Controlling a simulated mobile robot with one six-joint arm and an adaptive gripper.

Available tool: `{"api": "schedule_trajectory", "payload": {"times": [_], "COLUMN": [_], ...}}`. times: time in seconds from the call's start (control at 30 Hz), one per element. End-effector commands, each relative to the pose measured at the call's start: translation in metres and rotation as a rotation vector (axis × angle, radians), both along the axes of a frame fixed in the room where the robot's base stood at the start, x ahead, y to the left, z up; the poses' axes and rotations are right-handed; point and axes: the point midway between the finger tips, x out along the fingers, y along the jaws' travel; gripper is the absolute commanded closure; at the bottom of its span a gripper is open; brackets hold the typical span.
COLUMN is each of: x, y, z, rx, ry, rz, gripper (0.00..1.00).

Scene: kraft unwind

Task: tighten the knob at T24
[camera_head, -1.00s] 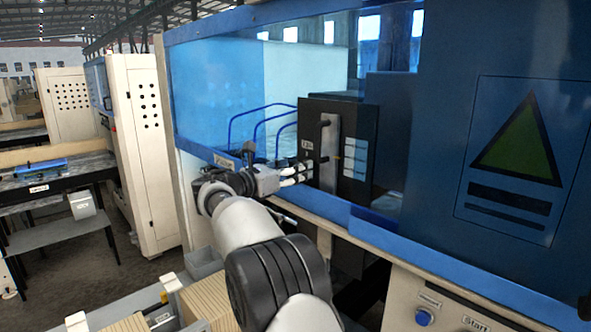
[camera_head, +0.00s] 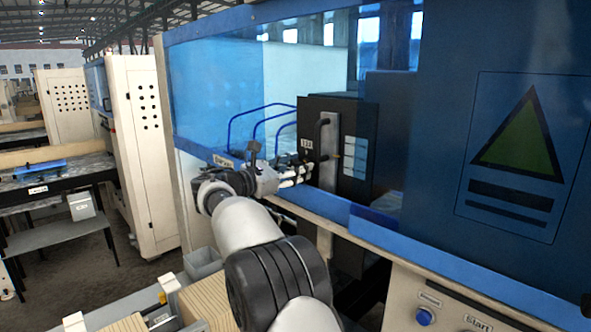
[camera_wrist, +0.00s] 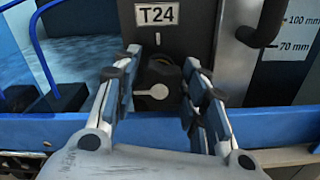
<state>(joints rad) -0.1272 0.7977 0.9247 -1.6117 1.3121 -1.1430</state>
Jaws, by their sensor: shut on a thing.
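The T24 label (camera_wrist: 157,15) is on the dark machine panel in the wrist view. The exact contact is hard to see against the dark panel. In the head view my gripper (camera_head: 305,171) reaches the left part of the black unit (camera_head: 352,150); the knob is hidden there.
A black bar handle (camera_wrist: 262,28) stands right of the knob, beside a white scale marked 70 mm and 100 mm. A blue ledge (camera_head: 310,202) runs below, and a blue cover panel (camera_head: 510,130) stands at the right.

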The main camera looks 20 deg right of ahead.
Motion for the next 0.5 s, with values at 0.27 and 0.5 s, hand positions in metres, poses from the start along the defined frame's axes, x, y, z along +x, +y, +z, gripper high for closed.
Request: {"api": "schedule_trajectory", "payload": {"times": [0.27, 0.5], "x": [-0.0001, 0.0], "y": [0.0004, 0.0002], "z": [-0.0004, -0.0003], "rx": [0.0, 0.0], "ry": [0.002, 0.002], "rz": [0.0, 0.0], "gripper": [0.46, 0.43]}}
